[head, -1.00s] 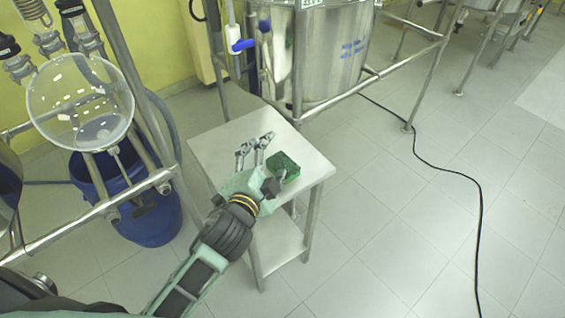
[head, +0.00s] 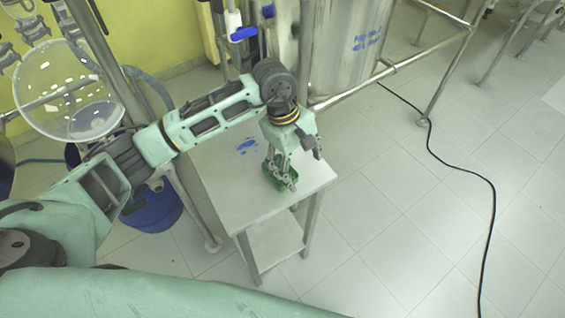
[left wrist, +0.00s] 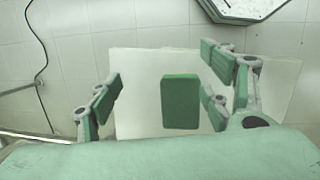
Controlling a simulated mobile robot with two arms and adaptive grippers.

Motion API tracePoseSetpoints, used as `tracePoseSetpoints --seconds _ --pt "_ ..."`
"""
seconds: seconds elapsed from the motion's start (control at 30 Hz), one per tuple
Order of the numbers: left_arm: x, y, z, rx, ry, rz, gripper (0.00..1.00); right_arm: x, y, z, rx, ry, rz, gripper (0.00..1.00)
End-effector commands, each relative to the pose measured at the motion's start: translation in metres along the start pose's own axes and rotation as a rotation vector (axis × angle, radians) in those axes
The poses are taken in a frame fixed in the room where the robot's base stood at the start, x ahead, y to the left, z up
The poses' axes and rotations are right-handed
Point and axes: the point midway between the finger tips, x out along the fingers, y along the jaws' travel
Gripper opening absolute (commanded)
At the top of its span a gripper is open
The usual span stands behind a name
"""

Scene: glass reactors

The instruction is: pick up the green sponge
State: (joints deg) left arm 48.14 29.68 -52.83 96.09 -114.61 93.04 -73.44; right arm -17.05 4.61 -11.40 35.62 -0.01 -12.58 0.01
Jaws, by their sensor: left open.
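The green sponge (head: 272,181) lies on the small steel table (head: 222,188), near its right edge. In the head view my left gripper (head: 280,178) points down over it and hides part of it. In the left wrist view the sponge (left wrist: 180,101) is a green block between the open fingers of my left gripper (left wrist: 168,97), with a gap on each side. I cannot tell exactly how high the fingers are above the table top. My right gripper is not in view.
A blue mark (head: 247,145) shows on the table top. A steel vessel (head: 340,50) on a pipe frame stands behind the table. A blue bucket (head: 152,212) and a glass reactor (head: 68,92) are at left. A black cable (head: 462,172) crosses the open floor at right.

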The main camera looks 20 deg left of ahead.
Motion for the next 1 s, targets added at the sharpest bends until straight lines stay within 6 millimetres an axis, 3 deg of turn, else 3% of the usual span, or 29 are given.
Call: tracePoseSetpoints --seconds 0.03,0.1,0.2,0.53,0.8,1.0 --pt "-0.009 -0.006 -0.022 0.019 0.080 -0.044 0.73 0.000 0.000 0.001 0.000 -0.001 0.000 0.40" --pt "-0.018 -0.015 -0.045 0.034 0.162 -0.097 0.73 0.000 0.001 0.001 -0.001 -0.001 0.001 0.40" --pt "-0.024 -0.023 -0.061 0.042 0.217 -0.139 0.73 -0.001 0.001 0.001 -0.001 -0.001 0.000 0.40" --pt "0.008 -0.027 -0.066 0.042 0.223 -0.150 0.73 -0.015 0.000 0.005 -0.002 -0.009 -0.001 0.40" --pt "0.046 -0.028 -0.070 0.041 0.222 -0.148 0.73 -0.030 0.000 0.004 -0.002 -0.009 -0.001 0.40" --pt "0.052 -0.028 -0.072 0.043 0.225 -0.144 0.73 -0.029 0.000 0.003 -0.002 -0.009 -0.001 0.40"
